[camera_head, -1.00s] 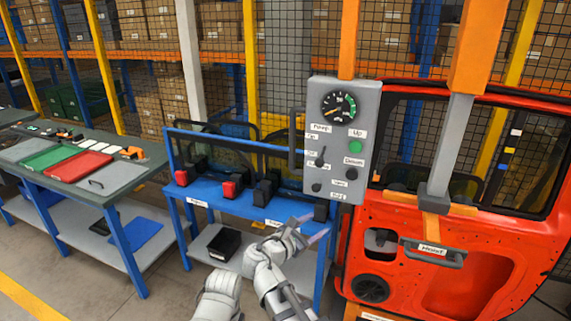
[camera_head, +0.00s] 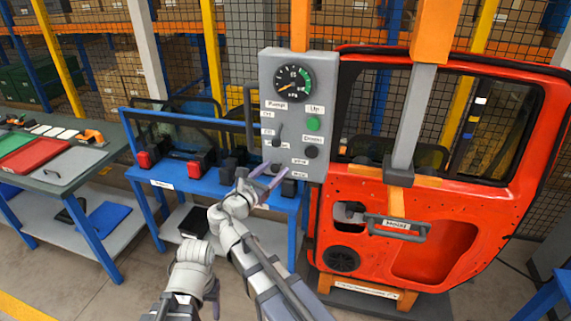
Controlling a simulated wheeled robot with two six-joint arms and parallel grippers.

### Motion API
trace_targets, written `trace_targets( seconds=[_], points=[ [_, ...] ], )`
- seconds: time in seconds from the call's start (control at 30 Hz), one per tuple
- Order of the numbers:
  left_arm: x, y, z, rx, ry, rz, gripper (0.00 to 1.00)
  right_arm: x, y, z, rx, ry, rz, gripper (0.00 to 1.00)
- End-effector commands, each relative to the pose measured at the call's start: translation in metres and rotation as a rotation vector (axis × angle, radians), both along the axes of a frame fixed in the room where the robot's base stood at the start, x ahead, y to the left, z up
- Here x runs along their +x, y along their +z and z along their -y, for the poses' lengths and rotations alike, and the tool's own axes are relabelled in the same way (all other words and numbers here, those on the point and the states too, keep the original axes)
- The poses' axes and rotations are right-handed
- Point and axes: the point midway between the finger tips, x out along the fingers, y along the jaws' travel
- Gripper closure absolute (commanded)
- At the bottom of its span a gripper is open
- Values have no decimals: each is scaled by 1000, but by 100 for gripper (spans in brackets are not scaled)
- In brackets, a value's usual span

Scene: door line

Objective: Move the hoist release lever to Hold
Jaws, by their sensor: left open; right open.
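The grey control panel (camera_head: 267,70) hangs on an orange post and carries a gauge, buttons, a toggle lever (camera_head: 278,134) and a small dark knob or lever (camera_head: 276,168) low on its left. The small labels beside both are too blurred to read, so I cannot tell which is the hoist release lever or its setting. My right gripper (camera_head: 279,174) is open at the panel's lower edge, with its fingertips beside the low dark knob. I cannot tell whether it touches. My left arm (camera_head: 190,265) shows at the bottom, but its fingers do not.
A red door (camera_head: 470,205) hangs at right, with a grey handle (camera_head: 397,227) in front. A blue rack (camera_head: 180,180) with dark and red blocks stands behind my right gripper. A green-topped bench (camera_head: 70,165) is at left. A grey bar handle (camera_head: 249,112) is on the panel's left side.

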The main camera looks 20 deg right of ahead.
Motion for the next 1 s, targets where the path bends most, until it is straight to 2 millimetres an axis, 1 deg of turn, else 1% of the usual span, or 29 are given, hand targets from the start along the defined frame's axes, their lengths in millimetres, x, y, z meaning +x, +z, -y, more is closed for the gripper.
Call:
trace_targets(
  seconds=[0.1,0.37,0.9,1.0],
  points=[
    [0,0,0,0,0,0,39,4,0,-2,0,1,0,39],
    [0,0,0,0,0,0,39,4,0,-2,0,1,0,39],
    [0,0,0,0,0,0,39,4,0,-2,0,1,0,100],
    [0,0,0,0,0,0,39,4,0,-2,0,1,0,100]
  ],
)
